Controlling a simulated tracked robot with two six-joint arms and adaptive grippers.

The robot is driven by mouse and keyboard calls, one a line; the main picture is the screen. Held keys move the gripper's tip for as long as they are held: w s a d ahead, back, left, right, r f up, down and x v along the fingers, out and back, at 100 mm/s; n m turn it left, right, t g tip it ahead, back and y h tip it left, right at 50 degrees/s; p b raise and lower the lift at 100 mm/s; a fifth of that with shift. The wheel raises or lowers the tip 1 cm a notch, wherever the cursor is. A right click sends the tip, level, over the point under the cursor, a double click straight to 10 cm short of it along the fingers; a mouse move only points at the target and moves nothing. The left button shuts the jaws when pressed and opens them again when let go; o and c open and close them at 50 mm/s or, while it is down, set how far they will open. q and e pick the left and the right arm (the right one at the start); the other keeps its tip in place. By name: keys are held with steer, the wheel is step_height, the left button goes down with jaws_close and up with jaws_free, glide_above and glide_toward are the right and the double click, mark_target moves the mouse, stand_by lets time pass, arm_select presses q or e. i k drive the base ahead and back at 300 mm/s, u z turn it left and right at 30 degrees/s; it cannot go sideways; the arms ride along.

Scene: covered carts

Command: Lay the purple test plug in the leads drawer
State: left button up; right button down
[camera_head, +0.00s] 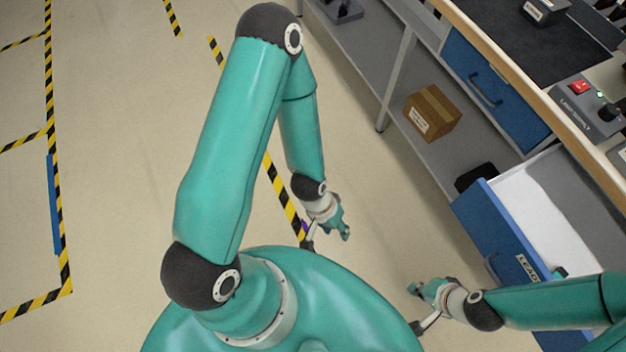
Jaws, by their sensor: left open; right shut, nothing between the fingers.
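The leads drawer (475,225) is pulled open at the right, with a blue front, a label reading LEADS and a pale interior. A small purple patch (304,228) shows beside my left gripper, partly covered by it. It may be the purple test plug, but too little shows to tell, or to tell whether it touches the gripper. My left gripper (343,231) is open over the floor, left of the drawer. My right gripper (415,289) is shut and empty, in front of the drawer and a little left of it.
A workbench with a shut blue drawer (490,90) runs along the right. A cardboard box (432,113) sits on its lower shelf. A grey device with a red switch (588,105) stands on top. The floor between my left arm and the bench is clear.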

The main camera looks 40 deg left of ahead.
mark_target(519, 224)
steer(key=u, duration=1.15)
steer(key=i, duration=0.15)
steer(key=z, duration=2.85)
steer(key=k, duration=2)
steer(key=u, duration=0.95)
steer(key=i, duration=1)
steer(key=z, duration=0.05)
